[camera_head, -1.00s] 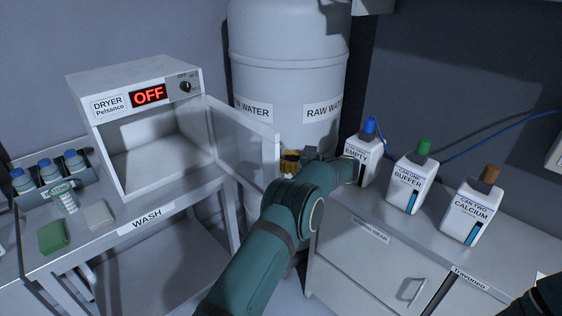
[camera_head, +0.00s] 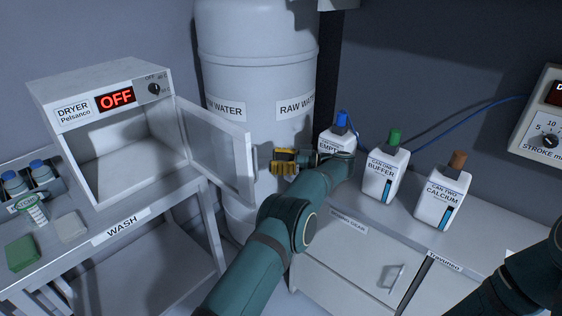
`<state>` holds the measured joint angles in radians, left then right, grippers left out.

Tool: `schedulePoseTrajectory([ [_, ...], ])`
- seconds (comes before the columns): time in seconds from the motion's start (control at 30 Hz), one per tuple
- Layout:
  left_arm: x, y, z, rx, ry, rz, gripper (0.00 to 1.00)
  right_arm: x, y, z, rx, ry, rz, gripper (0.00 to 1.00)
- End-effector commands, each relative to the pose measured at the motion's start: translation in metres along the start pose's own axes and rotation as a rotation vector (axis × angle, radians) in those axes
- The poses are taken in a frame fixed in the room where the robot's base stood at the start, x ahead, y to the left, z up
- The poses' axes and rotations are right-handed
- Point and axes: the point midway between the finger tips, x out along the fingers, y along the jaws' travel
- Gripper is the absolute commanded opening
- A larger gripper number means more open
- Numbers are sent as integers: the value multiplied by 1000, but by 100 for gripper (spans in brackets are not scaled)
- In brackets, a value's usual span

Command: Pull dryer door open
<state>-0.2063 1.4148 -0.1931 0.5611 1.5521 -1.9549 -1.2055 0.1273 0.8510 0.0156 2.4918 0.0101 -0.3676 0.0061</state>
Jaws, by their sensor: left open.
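The dryer (camera_head: 118,77) is a white box at the left, on the bench marked WASH, with a red OFF display. Its glazed door (camera_head: 217,146) stands wide open, swung out to the right, and the inside shows empty. My left gripper (camera_head: 277,161), with yellow fingers, is open just right of the door's free edge, in front of the water tank. It appears apart from the door. My left arm partly hides the counter behind it. My right arm shows at the lower right; its gripper is out of view.
A RAW WATER tank (camera_head: 258,60) stands behind the door. Bottles marked EMPTY (camera_head: 338,137), BUFFER (camera_head: 384,176) and CALCIUM (camera_head: 441,198) stand on the right counter.

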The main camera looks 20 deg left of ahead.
Motion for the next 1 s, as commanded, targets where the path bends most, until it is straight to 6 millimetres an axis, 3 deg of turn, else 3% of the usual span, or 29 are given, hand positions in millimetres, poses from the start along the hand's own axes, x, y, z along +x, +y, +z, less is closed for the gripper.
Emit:
schedulePoseTrajectory([
  [0.43, -19, -1, 0, 0, 0, -1, 41, 0, 0, 0, 0, 0, 0, 47],
  [0.83, -18, 1, 1, 0, 6, 7, 41, 0, 0, 0, 0, 0, 0, 47],
  [1.0, -2, 21, 9, -10, 71, 123, 41, 0, 0, 0, 0, 0, 0, 47],
])
